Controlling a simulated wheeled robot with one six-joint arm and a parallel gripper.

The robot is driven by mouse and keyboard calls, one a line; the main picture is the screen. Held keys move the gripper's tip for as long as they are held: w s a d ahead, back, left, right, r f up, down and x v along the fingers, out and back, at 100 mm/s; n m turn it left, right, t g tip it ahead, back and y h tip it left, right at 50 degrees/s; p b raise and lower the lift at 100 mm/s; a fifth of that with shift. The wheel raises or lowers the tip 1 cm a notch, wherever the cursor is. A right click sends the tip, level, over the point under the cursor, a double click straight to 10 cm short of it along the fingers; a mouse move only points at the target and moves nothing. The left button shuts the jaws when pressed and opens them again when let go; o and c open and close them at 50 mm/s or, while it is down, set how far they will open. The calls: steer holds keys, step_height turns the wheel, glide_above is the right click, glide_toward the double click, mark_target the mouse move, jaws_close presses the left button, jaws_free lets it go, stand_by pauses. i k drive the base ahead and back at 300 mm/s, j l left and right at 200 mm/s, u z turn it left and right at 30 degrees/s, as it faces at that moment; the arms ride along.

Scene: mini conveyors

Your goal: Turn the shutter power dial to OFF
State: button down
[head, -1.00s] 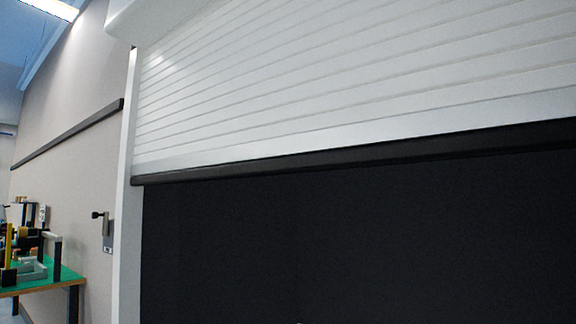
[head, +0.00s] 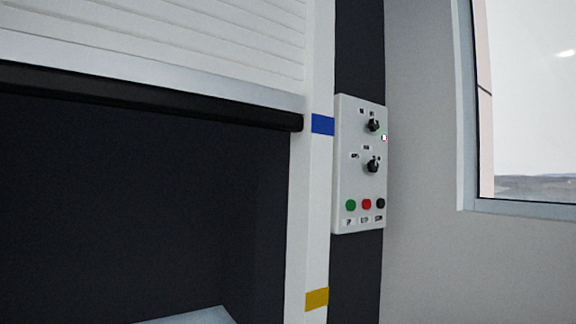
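A white control panel (head: 344,166) is mounted on the dark wall strip right of the shutter. It carries two black dials, an upper dial (head: 373,125) and a lower dial (head: 372,166). Small labels sit around both, too small to read, so I cannot tell which dial is the power dial or where each points. My gripper is not in view.
The white slatted shutter (head: 170,40) is partly raised, with a black bottom bar (head: 150,95) above a dark opening. Its white frame post (head: 315,210) bears a blue mark (head: 322,124) and a yellow mark (head: 317,298). A window (head: 525,110) is at right.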

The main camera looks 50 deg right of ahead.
mark_target(373, 125)
steer(key=z, duration=1.65)
